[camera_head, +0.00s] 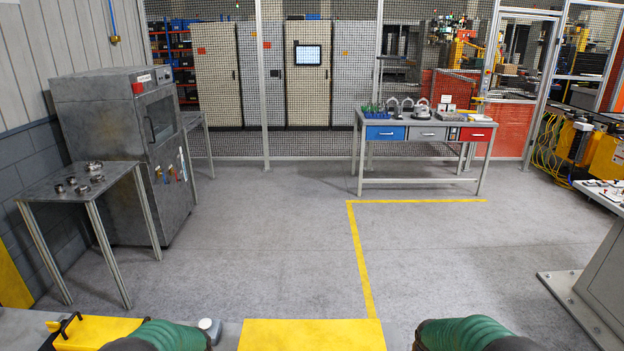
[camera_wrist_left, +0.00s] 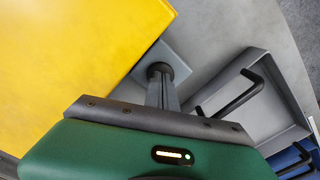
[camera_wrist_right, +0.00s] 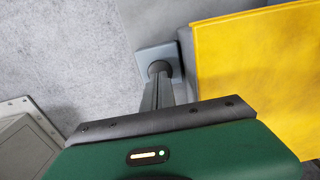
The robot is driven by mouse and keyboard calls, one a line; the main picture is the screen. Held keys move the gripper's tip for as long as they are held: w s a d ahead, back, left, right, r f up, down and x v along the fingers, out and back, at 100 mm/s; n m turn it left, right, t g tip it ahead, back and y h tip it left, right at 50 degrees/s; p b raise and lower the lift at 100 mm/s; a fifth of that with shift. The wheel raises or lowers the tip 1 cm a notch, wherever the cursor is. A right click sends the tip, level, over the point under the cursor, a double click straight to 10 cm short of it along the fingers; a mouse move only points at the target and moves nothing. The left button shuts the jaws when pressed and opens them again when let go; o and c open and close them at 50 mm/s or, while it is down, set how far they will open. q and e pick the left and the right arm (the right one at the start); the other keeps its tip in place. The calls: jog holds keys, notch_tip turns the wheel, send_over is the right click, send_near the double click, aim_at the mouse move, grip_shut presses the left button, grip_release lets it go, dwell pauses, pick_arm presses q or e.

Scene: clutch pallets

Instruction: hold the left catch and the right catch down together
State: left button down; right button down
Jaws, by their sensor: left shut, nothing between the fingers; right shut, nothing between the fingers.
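In the left wrist view, a yellow panel (camera_wrist_left: 70,60) has a small grey square plate at its edge, which I take for the left catch (camera_wrist_left: 180,62). My left gripper (camera_wrist_left: 160,73) is shut and empty, its tips over that plate. In the right wrist view, a matching grey plate, apparently the right catch (camera_wrist_right: 150,54), sits beside the yellow panel (camera_wrist_right: 255,70). My right gripper (camera_wrist_right: 160,71) is shut and empty, its tips over it. The tips cover part of each plate; I cannot tell whether they press. The head view shows the yellow panel (camera_head: 312,336) between my forearms.
Grey and blue drawers with black handles (camera_wrist_left: 235,95) lie close to my left gripper. A grey machine base (camera_head: 590,300) stands at right. A small table with metal rings (camera_head: 82,182) and a workbench (camera_head: 425,135) stand farther off. The middle floor is clear.

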pick_arm(q)
jog(key=shift+s+f, duration=0.15)
pick_arm(e)
jog(key=shift+f, duration=0.1)
pick_arm(q)
jog(key=shift+s, duration=0.1)
pick_arm(e)
jog(key=shift+f, duration=1.25)
jog(key=shift+s+f, duration=0.15)
jog(key=shift+f, duration=0.05)
dwell(0.4)
pick_arm(q)
notch_tip(320, 180, up, 7)
jog(key=shift+r, duration=0.1)
pick_arm(e)
jog(key=shift+a, duration=0.1)
dwell(0.4)
pick_arm(q)
jog(key=shift+w, duration=0.2)
pick_arm(e)
jog(key=shift+r, duration=3.6)
